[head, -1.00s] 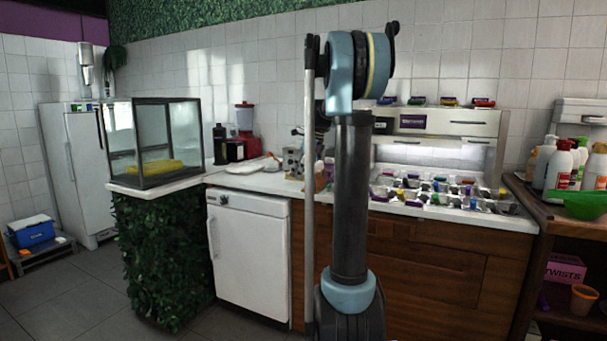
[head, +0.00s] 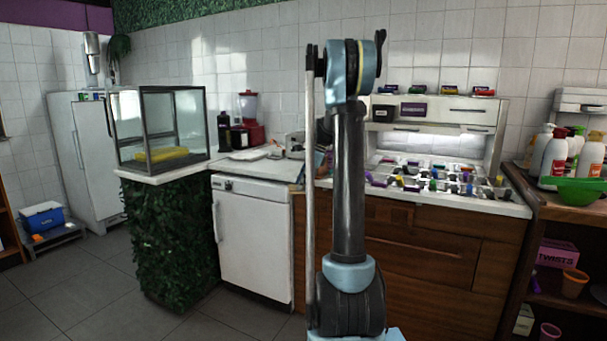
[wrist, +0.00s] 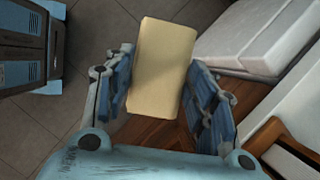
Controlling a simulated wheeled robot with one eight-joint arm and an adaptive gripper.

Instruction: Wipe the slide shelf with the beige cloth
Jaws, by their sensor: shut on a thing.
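The beige cloth (wrist: 163,65) shows in the wrist view as a flat, pale rectangular block. My gripper (wrist: 160,78) is shut on it, with one blue-padded finger at each side. The cloth is held in the air, with floor and furniture below it. In the head view my arm stands upright in the middle, and the gripper and cloth cannot be made out. A white shelf unit (head: 445,109) stands above the topping trays at the back right. I cannot tell for sure which surface is the slide shelf.
Topping trays (head: 490,192) fill the right of the counter. A wooden rack (head: 535,212) with bottles and a green bowl (head: 577,192) stands at the right. A glass case (head: 195,125) stands left, beside a white under-counter appliance (head: 252,240). The floor (head: 85,270) at front left is clear.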

